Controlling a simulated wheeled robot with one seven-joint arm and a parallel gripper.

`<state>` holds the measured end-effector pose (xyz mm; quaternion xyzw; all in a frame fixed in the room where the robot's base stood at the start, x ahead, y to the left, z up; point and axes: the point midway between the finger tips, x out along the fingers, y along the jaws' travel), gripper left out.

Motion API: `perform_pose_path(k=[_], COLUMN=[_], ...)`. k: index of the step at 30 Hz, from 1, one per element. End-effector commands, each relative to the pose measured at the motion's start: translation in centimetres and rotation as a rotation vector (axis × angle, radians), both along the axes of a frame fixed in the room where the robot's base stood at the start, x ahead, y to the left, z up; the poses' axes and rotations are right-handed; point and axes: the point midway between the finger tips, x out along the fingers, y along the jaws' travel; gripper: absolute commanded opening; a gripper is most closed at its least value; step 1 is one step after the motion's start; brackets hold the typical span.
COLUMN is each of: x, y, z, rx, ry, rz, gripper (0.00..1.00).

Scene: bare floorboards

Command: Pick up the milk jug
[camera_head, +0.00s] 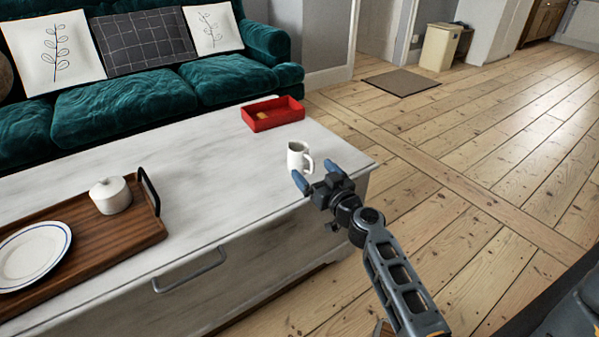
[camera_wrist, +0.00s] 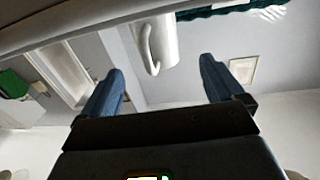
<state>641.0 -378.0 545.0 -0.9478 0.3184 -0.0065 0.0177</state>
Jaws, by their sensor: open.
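The milk jug (camera_head: 298,157) is small and white with a handle on its right side. It stands upright on the white coffee table (camera_head: 222,178) near the table's right end. My gripper (camera_head: 314,178) is just in front of the jug, on the near side, with its two blue fingers apart and nothing between them. In the wrist view the jug (camera_wrist: 155,42) shows at the top, beyond the fingertips and roughly between them, with its handle toward the left. The gripper also shows in the wrist view (camera_wrist: 162,85).
A red tray (camera_head: 273,121) with a small yellowish thing sits at the table's far edge. A wooden tray (camera_head: 95,250) holds a plate (camera_head: 30,255) and a white lidded pot (camera_head: 111,195) at left. A green sofa (camera_head: 150,90) stands behind. Open floorboards lie to the right.

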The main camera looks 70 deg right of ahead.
Motion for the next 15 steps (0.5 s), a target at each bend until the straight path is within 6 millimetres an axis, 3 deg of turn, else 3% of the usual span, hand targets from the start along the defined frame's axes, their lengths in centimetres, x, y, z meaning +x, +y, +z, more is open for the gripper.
perform_pose_path(k=[15], x=[4.6], y=[-3.9], z=[1.1], rx=[0.001], ry=[-0.001], rz=[0.002], gripper=[0.95])
